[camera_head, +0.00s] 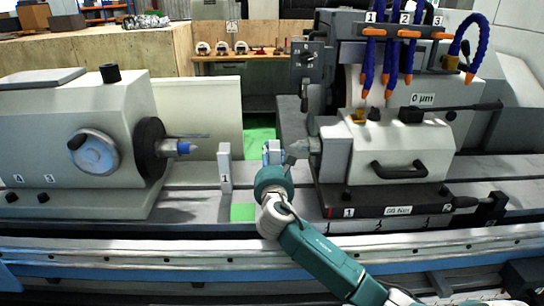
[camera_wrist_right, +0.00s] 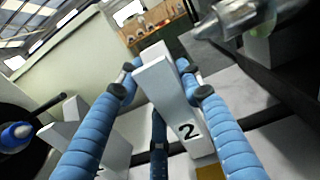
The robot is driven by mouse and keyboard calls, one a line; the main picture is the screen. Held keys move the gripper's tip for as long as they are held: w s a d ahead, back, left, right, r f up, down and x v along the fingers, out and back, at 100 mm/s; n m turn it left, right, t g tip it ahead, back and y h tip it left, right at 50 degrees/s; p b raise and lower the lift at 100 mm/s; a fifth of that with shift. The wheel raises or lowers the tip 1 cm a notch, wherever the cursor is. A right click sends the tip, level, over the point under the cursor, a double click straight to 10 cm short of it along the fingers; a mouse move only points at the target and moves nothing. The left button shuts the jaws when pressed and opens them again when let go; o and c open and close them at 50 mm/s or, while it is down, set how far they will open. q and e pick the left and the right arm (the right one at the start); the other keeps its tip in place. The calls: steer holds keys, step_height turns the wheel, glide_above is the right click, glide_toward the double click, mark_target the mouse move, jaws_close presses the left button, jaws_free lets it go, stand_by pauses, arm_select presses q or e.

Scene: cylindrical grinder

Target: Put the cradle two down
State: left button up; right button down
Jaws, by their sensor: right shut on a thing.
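Cradle two is a pale grey-white block with a black 2 (camera_wrist_right: 178,95) in the right wrist view. My right gripper (camera_head: 272,154) is shut on it, with blue ribbed fingers on both sides. In the head view, cradle two is mostly hidden by the gripper, above the machine bed (camera_head: 180,205) and just left of the right-hand centre point. A yellow patch (camera_wrist_right: 210,172) shows at its lower end; I cannot tell if the cradle touches the bed. Cradle one (camera_head: 224,166), marked 1, stands upright on the bed to the left. My left gripper is not in view.
The left headstock (camera_head: 85,135) with its blue-tipped spindle and the right tailstock unit (camera_head: 400,150) flank the gap. Blue coolant hoses (camera_head: 390,60) hang at the right. A workbench (camera_head: 240,57) stands behind.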

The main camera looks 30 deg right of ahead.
steer(key=shift+r, duration=0.15)
steer(key=shift+f, duration=0.25)
steer(key=c, duration=1.4)
jaws_free()
steer(key=shift+f, duration=0.15)
steer(key=shift+o, duration=1.2)
steer(key=shift+s, duration=0.1)
